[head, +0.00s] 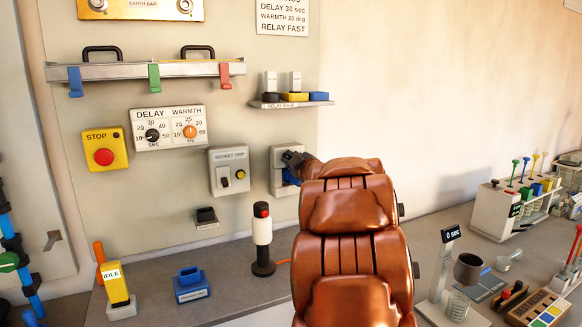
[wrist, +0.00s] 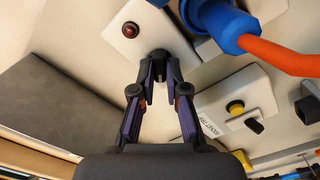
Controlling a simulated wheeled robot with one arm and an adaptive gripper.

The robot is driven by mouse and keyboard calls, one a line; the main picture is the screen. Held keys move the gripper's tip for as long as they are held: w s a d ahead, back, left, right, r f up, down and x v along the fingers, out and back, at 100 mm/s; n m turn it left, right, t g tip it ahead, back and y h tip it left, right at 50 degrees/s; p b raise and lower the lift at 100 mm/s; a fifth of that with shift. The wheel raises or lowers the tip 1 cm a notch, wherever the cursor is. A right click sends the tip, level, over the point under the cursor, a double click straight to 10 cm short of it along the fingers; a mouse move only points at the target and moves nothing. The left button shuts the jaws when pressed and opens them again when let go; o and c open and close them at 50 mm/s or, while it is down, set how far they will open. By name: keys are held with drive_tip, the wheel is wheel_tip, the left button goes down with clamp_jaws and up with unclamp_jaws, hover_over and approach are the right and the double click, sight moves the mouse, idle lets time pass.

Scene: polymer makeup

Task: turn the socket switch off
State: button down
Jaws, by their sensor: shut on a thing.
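The white socket plate (head: 280,153) is on the wall panel right of the SOCKET TRIP box, largely hidden by my arm in the head view. In the wrist view the socket plate (wrist: 120,44) carries a dark red lamp (wrist: 131,30) and a blue plug (wrist: 235,28) with an orange cable. My gripper (head: 294,160) is at the plate. In the wrist view my gripper (wrist: 159,62) has its fingertips together at the plate below the lamp, shut on the small socket switch, which the fingertips mostly hide.
The SOCKET TRIP box (head: 229,171) with a yellow button and black knob is close to the left. A shelf (head: 290,104) with small blocks is above. A black-and-white post with a red top (head: 262,240) stands on the bench (head: 225,280) below. The wall to the right is clear.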

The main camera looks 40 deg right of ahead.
drive_tip(key=n+b, duration=0.2)
drive_tip(key=n, duration=0.2)
drive_tip(key=shift+f+b, duration=0.25)
drive_tip(key=shift+b, duration=0.15)
drive_tip(key=shift+r+n+b, duration=0.1)
drive_tip(key=shift+n+b, duration=0.8)
drive_tip(key=shift+n, duration=0.8)
drive_tip(key=c, duration=1.2)
unclamp_jaws()
drive_tip(key=shift+s, duration=0.1)
drive_tip(key=v, duration=1.2)
